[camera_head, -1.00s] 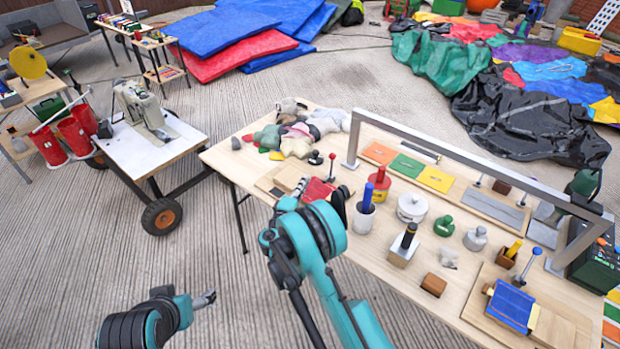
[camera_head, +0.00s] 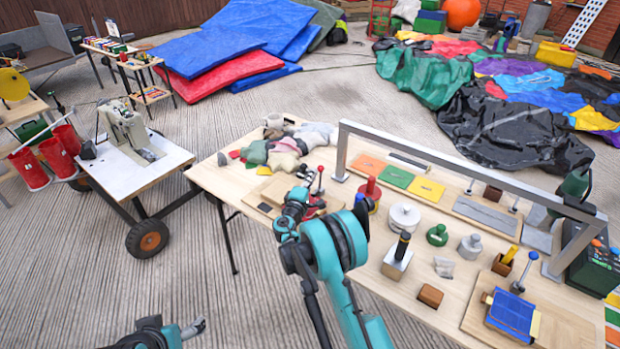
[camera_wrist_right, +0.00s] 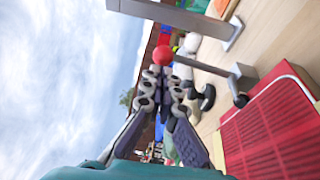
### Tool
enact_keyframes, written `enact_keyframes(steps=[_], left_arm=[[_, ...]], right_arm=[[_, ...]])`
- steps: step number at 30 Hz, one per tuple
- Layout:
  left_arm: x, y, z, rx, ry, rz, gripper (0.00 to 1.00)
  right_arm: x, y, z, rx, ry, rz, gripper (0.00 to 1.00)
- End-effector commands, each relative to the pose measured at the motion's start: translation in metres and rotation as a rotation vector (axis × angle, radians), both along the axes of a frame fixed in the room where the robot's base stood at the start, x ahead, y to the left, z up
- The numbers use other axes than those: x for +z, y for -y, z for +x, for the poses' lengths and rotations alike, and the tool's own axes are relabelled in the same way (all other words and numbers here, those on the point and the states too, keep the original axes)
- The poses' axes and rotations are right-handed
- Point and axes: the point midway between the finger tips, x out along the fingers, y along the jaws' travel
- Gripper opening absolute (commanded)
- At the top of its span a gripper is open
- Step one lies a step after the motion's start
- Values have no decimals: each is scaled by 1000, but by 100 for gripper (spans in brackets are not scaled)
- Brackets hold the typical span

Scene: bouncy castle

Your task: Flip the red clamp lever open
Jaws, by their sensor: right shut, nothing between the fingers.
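The red-knobbed clamp lever (camera_head: 320,169) stands upright near the left end of the wooden table, over a red sheet (camera_head: 318,212) on a wooden board. In the right wrist view, its red ball knob (camera_wrist_right: 162,55) sits at the end of a metal rod that runs to a bracket (camera_wrist_right: 243,76) beside the red sheet (camera_wrist_right: 270,130). My right gripper (camera_head: 304,174) is shut and empty just left of the lever. In the wrist view, its fingertips (camera_wrist_right: 160,76) are close to the knob; contact is unclear. My left gripper (camera_head: 196,327) is low at the left, away from the table.
A metal frame (camera_head: 450,155) spans the table. A red canister (camera_head: 368,192), white pot (camera_head: 404,217) and several small blocks stand to the right. Cloth bundles (camera_head: 285,150) lie behind the lever.

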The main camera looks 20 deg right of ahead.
Motion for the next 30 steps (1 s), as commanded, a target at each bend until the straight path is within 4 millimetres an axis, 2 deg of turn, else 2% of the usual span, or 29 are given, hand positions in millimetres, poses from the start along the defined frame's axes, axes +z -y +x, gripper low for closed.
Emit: enact_keyframes(steps=[22,30], left_arm=[[18,0,0,0,0,0,77],[35,0,0,0,0,0,77]], right_arm=[[5,6,4,0,-100,129,0],[10,12,9,-1,-180,233,0]])
